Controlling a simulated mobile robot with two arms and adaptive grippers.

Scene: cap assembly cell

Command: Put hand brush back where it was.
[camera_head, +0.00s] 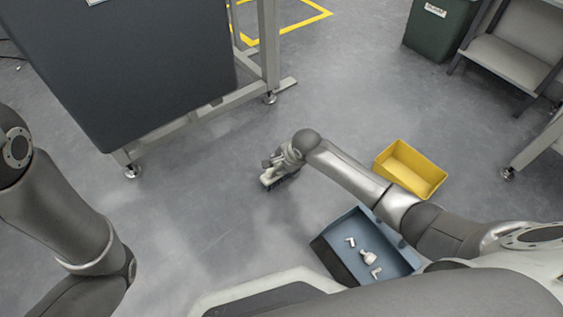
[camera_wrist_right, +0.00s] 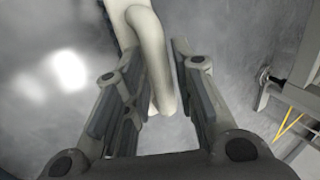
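The hand brush (camera_head: 267,180) has a pale body and dark bristles. It is low over or on the floor, near the centre of the head view; I cannot tell whether it touches the floor. My right gripper (camera_head: 273,165) is at the brush. In the right wrist view, the brush's cream, curved handle (camera_wrist_right: 154,65) lies between the two fingers of my right gripper (camera_wrist_right: 154,52). Narrow gaps seem to show beside the handle, and firm contact is not clear. My left arm shows at the left, but its gripper is out of view.
A blue bin (camera_head: 341,224) with a few white parts lies under my right forearm. A yellow bin (camera_head: 424,190) stands beyond it. A dark panel on a metal frame (camera_head: 272,60) stands at upper left. A green bin (camera_head: 436,32) is at upper right. The middle floor is clear.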

